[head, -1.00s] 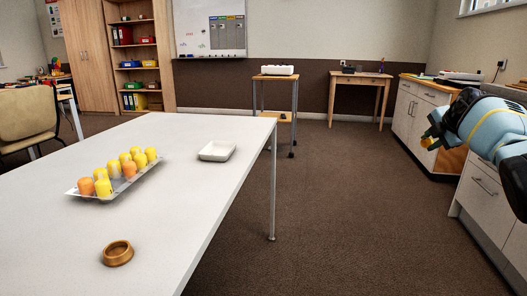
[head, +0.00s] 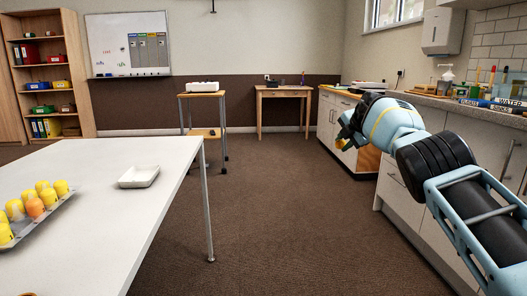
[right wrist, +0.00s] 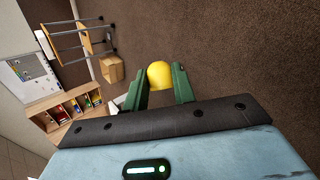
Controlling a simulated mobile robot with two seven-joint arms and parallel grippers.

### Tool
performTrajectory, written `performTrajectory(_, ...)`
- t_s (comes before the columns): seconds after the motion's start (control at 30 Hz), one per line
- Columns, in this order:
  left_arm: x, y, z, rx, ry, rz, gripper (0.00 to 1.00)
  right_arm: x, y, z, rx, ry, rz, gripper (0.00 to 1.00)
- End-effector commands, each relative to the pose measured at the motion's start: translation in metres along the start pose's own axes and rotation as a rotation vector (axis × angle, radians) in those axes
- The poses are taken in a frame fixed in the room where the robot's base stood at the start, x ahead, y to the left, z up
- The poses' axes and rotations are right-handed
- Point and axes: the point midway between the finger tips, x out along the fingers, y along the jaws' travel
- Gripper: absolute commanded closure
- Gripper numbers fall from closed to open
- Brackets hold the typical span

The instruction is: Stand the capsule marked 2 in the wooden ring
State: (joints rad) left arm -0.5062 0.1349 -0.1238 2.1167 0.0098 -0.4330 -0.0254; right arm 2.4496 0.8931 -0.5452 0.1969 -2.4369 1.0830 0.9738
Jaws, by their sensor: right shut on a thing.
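My right gripper (head: 344,140) is held out over the floor at the right, well away from the white table. In the right wrist view its green fingers are shut on a yellow capsule (right wrist: 160,74). No number can be read on the capsule. In the head view the capsule is a small yellow patch, mostly hidden by the gripper. Just a sliver of the wooden ring (head: 26,294) shows at the bottom edge of the head view, on the white table. My left gripper is not in view.
A clear tray (head: 32,233) with several yellow and orange capsules is on the white table (head: 110,225) at the left. Cabinets with a worktop (head: 455,104) line the right side. The brown floor between is clear.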

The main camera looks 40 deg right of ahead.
Motion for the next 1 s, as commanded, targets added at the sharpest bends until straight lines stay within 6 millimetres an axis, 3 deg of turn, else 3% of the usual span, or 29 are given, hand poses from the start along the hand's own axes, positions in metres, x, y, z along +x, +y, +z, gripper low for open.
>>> performTrajectory(0.27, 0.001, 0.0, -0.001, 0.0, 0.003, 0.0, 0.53, -0.011, 0.027, -0.031, -0.024, 0.016, 0.006, 0.87)
performTrajectory(0.47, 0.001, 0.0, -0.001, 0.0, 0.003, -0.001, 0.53, -0.024, 0.053, -0.074, -0.052, 0.04, 0.013, 0.87)
performTrajectory(0.77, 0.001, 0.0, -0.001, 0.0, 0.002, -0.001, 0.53, -0.056, 0.077, -0.181, -0.114, 0.097, 0.027, 0.87)
performTrajectory(1.0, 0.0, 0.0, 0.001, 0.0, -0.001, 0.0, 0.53, -0.085, 0.065, -0.274, -0.166, 0.148, 0.039, 0.87)
